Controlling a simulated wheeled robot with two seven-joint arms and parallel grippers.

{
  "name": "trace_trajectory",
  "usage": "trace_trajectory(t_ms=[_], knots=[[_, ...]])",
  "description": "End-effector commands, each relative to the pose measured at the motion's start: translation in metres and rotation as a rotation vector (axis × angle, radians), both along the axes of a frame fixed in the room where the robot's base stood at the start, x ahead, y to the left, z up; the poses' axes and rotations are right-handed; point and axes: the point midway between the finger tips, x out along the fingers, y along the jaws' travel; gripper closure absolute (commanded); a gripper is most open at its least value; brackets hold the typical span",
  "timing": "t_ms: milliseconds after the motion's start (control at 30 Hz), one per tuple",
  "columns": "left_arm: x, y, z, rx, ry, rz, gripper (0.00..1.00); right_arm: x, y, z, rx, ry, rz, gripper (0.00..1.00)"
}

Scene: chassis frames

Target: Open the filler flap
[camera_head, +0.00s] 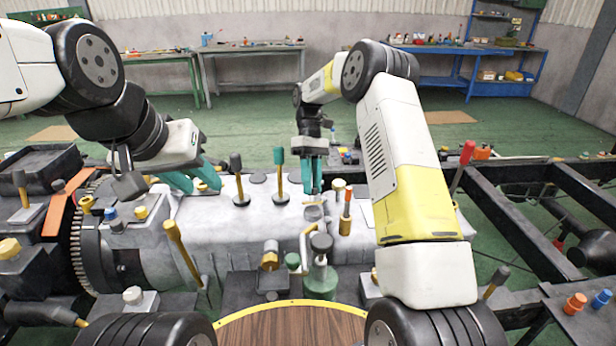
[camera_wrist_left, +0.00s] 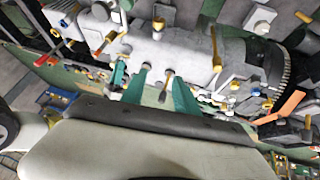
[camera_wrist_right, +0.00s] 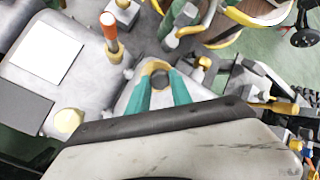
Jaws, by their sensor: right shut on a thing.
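The filler flap appears to be the small round grey lid (camera_head: 313,212) on the grey casing, just below my right gripper (camera_head: 312,191). In the right wrist view a dark round piece with a brass-coloured ring (camera_wrist_right: 156,67) sits between the teal tips of my right gripper (camera_wrist_right: 160,84), which are shut on it. The fingers partly hide the lid, so its tilt is hard to tell. My left gripper (camera_head: 192,186) hangs over the left part of the casing, fingers apart and empty. It also shows open in the left wrist view (camera_wrist_left: 158,86).
Close to my right gripper stand an orange-tipped stick (camera_head: 347,203) and a green bottle-like part (camera_head: 320,278). A red-handled lever (camera_head: 467,153) stands right of my right arm.

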Motion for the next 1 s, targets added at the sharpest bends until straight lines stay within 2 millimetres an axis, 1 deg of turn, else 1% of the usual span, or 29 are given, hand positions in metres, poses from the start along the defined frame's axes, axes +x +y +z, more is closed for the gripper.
trace_trajectory(t_ms=[500,533,667,700,733,767,867,967,1000], knots=[[0.0,0.0,0.0,0.0,0.0,0.0,0.64,0.003,0.0,0.001,-0.001,0.023,0.0,1.0],[0.0,0.0,0.0,0.0,0.0,0.0,0.66,0.003,0.0,0.001,-0.001,0.023,-0.001,1.0],[0.002,0.0,-0.002,0.029,0.004,-0.028,0.91,0.003,0.0,0.001,-0.001,0.022,0.0,1.0],[0.004,0.0,-0.005,0.059,0.005,-0.056,0.99,0.003,0.0,0.001,-0.001,0.022,0.0,1.0],[0.007,0.0,-0.007,0.089,0.008,-0.086,1.0,0.003,0.0,0.001,-0.001,0.022,0.0,1.0],[0.009,0.0,-0.01,0.127,0.01,-0.124,1.0,0.003,0.0,0.001,-0.001,0.022,0.0,1.0],[0.022,-0.003,-0.021,0.302,0.02,-0.31,1.0,0.003,0.0,0.001,-0.001,0.022,0.0,1.0],[0.041,-0.009,-0.035,0.522,0.026,-0.574,1.0,0.003,0.0,0.001,-0.001,0.022,0.0,1.0],[0.049,-0.013,-0.04,0.611,0.027,-0.691,1.0,0.003,0.0,0.001,-0.001,0.022,0.0,1.0]])
